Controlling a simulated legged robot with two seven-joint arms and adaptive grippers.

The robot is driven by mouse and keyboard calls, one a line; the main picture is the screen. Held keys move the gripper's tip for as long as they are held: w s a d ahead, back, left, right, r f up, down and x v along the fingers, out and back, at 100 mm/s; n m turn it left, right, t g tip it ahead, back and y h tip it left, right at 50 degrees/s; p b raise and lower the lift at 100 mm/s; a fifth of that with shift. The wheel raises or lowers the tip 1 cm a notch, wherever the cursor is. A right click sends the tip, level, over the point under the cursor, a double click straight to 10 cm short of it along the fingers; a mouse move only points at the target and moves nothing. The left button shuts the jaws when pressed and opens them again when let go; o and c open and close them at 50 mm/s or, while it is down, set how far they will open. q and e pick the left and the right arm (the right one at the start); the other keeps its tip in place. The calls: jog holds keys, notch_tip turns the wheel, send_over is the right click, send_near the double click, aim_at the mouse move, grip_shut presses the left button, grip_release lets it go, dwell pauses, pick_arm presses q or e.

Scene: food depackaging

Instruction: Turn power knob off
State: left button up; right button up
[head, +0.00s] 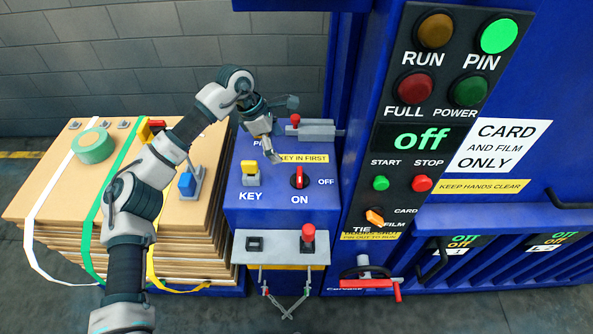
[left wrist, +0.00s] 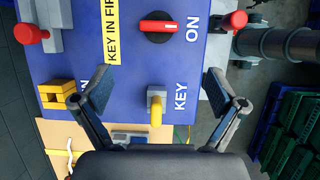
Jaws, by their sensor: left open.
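The red power knob (head: 299,178) sits on the sloped blue panel (head: 270,204), with ON printed below it and OFF to its right. In the left wrist view the knob (left wrist: 160,26) lies near the top, its grip bar lined up with the ON label. My left gripper (head: 272,146) is above the panel, up and left of the knob and apart from it. Its fingers (left wrist: 160,90) are spread wide and empty. The yellow-topped key switch (left wrist: 156,106) shows between them, beside the KEY label. My right gripper is not in view.
A shelf (head: 282,245) with a red-topped lever (head: 308,237) juts out below the panel. A red-knobbed latch (head: 296,121) stands behind it. A strapped cardboard stack (head: 50,183) is at left. The control board (head: 414,135) at right reads "off".

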pick_arm(q)
send_near(299, 174)
jog(key=p+x, duration=0.1)
jog(key=x, duration=0.7)
jog(key=shift+d+f, duration=0.2)
jog(key=shift+f, duration=0.05)
jog(key=shift+w+f, duration=0.1)
jog(key=shift+f, duration=0.4)
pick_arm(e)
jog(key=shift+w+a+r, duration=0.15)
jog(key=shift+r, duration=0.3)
pick_arm(q)
jog(key=shift+d, duration=0.1)
jog(key=c, duration=1.1)
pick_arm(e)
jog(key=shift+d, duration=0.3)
